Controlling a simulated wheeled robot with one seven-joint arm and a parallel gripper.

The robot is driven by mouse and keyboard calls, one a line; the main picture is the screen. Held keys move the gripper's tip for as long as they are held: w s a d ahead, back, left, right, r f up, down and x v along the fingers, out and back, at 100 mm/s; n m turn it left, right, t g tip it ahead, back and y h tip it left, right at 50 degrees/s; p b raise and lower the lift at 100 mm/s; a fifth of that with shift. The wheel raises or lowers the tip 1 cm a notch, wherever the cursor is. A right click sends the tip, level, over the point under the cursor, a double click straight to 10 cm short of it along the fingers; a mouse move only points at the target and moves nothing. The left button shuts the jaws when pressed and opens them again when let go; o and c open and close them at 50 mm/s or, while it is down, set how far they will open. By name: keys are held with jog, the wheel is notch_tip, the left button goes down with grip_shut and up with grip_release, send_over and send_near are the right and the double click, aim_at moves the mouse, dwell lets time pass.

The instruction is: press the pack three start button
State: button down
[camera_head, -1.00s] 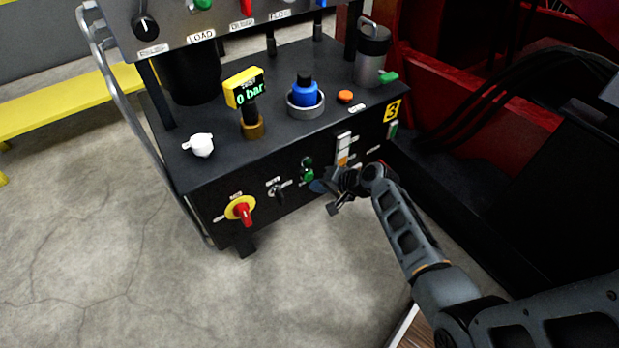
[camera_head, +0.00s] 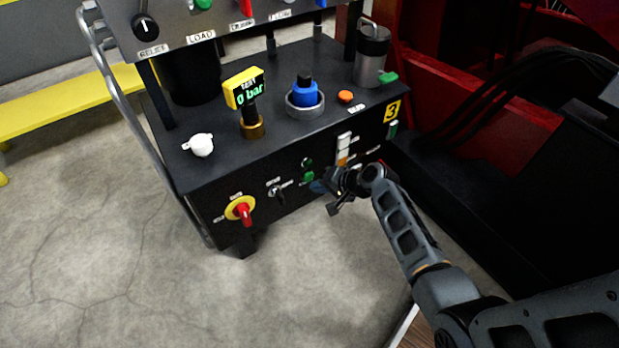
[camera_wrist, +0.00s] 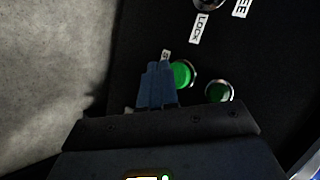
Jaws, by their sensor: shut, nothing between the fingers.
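The hydraulic pack is a black cabinet (camera_head: 180,163) with a yellow sign marked 3 (camera_head: 392,111) on its front. A green button (camera_head: 309,176) sits on the front face, just below a darker green round fitting (camera_head: 307,162). In the wrist view the bright green button (camera_wrist: 183,74) is right beside the fingertips, and the darker green fitting (camera_wrist: 219,91) lies to its right. My gripper (camera_head: 317,187) is shut and empty, its blue fingers (camera_wrist: 157,84) close to the button. I cannot tell whether they touch it. The small label (camera_wrist: 166,55) by the button is partly hidden and unreadable.
A selector switch (camera_head: 277,193) and a red-and-yellow rotary switch (camera_head: 240,210) are left of the button. White and orange fittings (camera_head: 343,150) are to its right. A gauge reads 0 bar (camera_head: 247,91) on top. Floor is clear at lower left.

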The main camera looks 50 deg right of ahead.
jog(key=shift+w, duration=0.1)
dwell(0.7)
jog(key=shift+w+d, duration=0.15)
jog(key=shift+w, duration=0.15)
jog(key=shift+w+d, duration=0.15)
jog(key=shift+w, duration=0.3)
dwell(0.8)
jog(key=shift+s, duration=0.15)
jog(key=shift+s+a, duration=0.3)
jog(key=shift+s, duration=0.4)
jog(key=shift+p, duration=0.3)
jog(key=shift+s+a+p, duration=0.25)
jog(key=shift+s, duration=0.55)
jog(key=shift+s+a+p, duration=0.2)
jog(key=shift+s+p, duration=0.1)
jog(key=shift+s, duration=0.55)
jog(key=shift+s+a+p, duration=0.25)
jog(key=shift+s, duration=0.55)
